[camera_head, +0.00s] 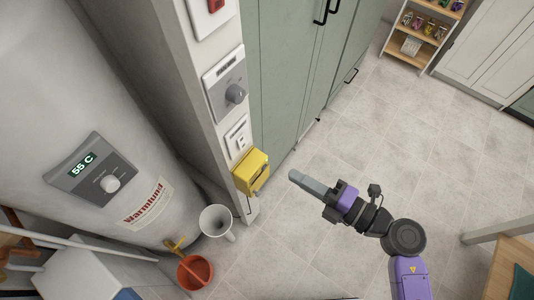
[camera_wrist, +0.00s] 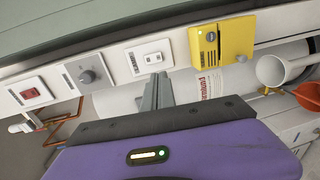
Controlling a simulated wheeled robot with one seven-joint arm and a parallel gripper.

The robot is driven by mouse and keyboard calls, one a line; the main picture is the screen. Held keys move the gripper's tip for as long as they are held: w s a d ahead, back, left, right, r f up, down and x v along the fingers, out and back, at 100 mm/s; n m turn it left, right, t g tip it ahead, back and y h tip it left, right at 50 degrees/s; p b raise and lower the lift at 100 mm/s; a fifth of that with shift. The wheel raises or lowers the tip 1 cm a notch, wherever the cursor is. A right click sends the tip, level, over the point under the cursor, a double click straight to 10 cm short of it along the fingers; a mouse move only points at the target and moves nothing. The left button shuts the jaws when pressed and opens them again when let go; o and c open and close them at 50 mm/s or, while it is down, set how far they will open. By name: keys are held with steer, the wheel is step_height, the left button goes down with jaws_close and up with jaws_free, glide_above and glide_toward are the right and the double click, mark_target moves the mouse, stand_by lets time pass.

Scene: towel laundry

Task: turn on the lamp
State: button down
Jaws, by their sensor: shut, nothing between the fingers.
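My gripper (camera_head: 294,176) is shut and empty in the head view, held over the floor to the right of the wall strip. It points left toward the wall controls, apart from them. In the wrist view my gripper (camera_wrist: 157,92) shows its closed fingers just below a small white rocker switch (camera_wrist: 152,57). That switch (camera_head: 236,136) sits on the wall strip between a grey dial (camera_head: 235,94) and a yellow box (camera_head: 251,172). A red switch (camera_head: 215,5) is at the top of the strip.
A large white water heater (camera_head: 60,90) reading 55 C stands left of the strip. Green cabinets (camera_head: 290,60) stand beyond. The tiled floor (camera_head: 400,130) around my arm is open.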

mark_target(243, 147)
steer(key=p+x, duration=0.1)
steer(key=x, duration=1.2)
steer(key=shift+w+a+p, duration=0.1)
steer(key=shift+a+p, duration=0.2)
steer(key=shift+p, duration=0.05)
steer(key=shift+a, duration=0.1)
steer(key=shift+w+a+f+b, duration=0.2)
steer(key=shift+f+b, duration=0.1)
steer(key=shift+b, duration=0.55)
steer(key=shift+r+p, duration=0.25)
steer(key=shift+p, duration=0.05)
steer(key=shift+d, duration=0.1)
steer(key=shift+s, duration=0.1)
